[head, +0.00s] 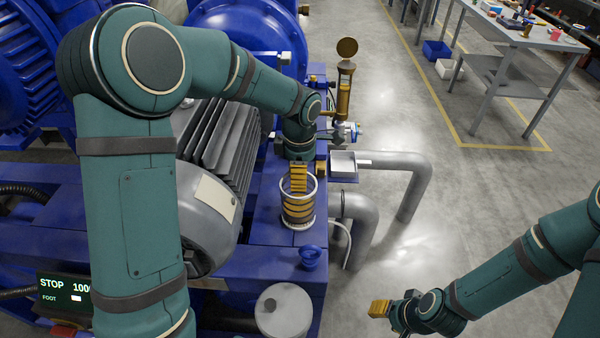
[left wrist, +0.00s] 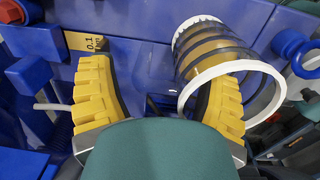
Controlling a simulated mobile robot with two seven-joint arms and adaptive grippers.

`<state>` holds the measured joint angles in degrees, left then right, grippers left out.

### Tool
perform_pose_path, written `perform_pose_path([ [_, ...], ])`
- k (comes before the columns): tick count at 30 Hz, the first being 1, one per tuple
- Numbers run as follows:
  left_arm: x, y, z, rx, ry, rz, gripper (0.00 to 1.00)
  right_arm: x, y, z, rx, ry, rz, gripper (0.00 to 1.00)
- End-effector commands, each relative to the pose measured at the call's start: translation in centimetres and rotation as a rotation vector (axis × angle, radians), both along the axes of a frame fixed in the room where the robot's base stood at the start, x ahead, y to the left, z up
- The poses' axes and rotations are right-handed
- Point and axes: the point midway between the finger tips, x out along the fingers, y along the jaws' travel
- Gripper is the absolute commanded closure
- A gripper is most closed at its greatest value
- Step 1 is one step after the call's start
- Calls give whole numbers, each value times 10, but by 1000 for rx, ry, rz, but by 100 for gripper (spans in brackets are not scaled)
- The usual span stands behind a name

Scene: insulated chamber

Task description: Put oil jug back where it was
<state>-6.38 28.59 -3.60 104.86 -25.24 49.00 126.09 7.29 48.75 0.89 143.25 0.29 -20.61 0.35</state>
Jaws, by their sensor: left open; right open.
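A pale grey round can (head: 284,312) with a small knob on its lid stands at the front of the blue base; it may be the oil jug, but I cannot tell for sure. A clear cylinder (head: 284,212) with white rims and amber and dark bands stands upright behind it. My left gripper (head: 298,180) points down at the cylinder's top. In the left wrist view its fingers (left wrist: 158,100) are apart, and the cylinder's white rim (left wrist: 274,92) overlaps the right-hand finger. I cannot tell whether that finger is inside it. My right gripper (head: 380,308) is open and empty at lower right.
A blue funnel-like cup (head: 310,257) is between can and cylinder. A finned grey motor (head: 212,150) stands left of my left gripper. A small metal tray (head: 343,166) and grey pipes (head: 398,162) are to the right.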

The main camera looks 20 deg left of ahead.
Motion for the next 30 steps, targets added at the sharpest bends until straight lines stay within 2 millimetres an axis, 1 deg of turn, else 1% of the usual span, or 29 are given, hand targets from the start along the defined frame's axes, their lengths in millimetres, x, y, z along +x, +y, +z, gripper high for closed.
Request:
perform_pose_path([
  [1,1,0,11,0,-5,0,23,0,0,2,0,-1,0,53],
  [9,-1,-1,67,-2,-6,0,23,3,-1,10,-2,-6,-6,53],
  [15,-2,-1,99,0,-3,0,23,5,-1,15,-2,-11,-8,53],
  [18,-2,-1,108,0,-2,0,23,5,-1,16,-3,-11,-9,53],
  [21,-3,-1,112,-1,0,0,23,5,-1,16,-3,-12,-10,53],
  [30,-3,-1,113,-1,0,0,23,5,-1,16,-3,-12,-10,53],
])
